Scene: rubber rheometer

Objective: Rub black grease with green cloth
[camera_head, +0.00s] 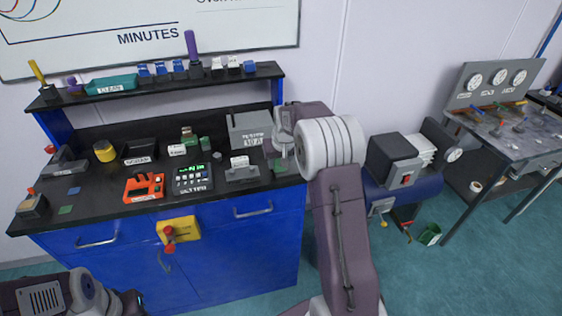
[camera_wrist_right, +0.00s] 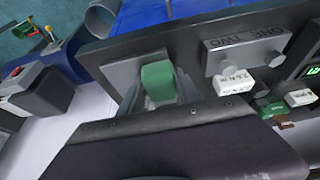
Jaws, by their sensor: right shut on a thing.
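My right gripper (camera_head: 283,150) is at the right end of the black bench top, partly hidden by its own arm. In the right wrist view my right gripper (camera_wrist_right: 160,92) is shut on a green cloth (camera_wrist_right: 158,80), which shows as a folded green piece between the grey fingers. The cloth seems to show in the head view as a green patch (camera_head: 280,168) below the gripper. I cannot tell whether it touches the bench. I cannot make out any black grease on the dark surfaces. My left arm shows at the bottom left, with its gripper out of view.
The blue bench (camera_head: 225,206) holds an orange device (camera_head: 144,187), a keypad unit (camera_head: 193,178) and a grey tester box (camera_head: 249,129) close to my right gripper. A shelf (camera_head: 150,84) with small items stands behind. A motor unit (camera_head: 394,160) stands right of the bench.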

